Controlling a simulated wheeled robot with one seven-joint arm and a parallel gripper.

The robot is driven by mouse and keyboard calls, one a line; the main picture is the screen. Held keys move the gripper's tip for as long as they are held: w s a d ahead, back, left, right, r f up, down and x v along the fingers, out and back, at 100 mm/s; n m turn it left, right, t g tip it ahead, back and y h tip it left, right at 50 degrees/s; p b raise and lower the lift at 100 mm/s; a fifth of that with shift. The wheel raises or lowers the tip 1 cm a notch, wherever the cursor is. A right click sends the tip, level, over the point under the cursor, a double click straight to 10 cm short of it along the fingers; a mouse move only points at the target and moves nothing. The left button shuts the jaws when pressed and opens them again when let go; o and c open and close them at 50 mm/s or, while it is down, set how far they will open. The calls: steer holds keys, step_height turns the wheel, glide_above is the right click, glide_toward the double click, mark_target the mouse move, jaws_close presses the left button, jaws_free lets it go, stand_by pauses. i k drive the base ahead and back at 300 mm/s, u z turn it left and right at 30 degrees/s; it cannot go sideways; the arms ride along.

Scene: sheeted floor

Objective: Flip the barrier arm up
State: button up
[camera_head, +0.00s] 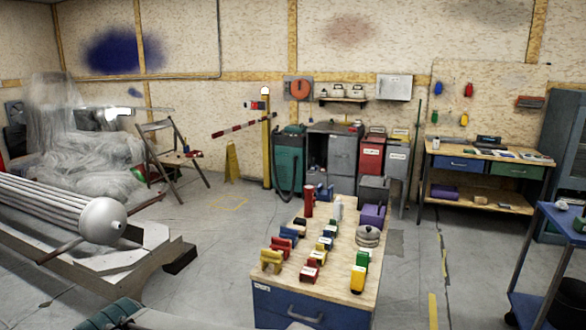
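The barrier arm (237,129) is a thin red-and-white striped bar near the back wall, left of the middle of the head view. It is down, close to level, and reaches left from a yellow post (266,145). Its free left end looks slightly lower in the picture than the end at the post. The post stands upright on the floor with a white cap on top and a small red and white box near its head.
A workbench (290,283) with coloured blocks stands in front, right of the barrier. A wooden folding chair (170,155) and a yellow floor sign (232,162) stand near the bar. A green bin (289,158) is beside the post. Open floor (225,225) lies before it.

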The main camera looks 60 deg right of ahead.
mark_target(225, 132)
steer(key=z, duration=2.1)
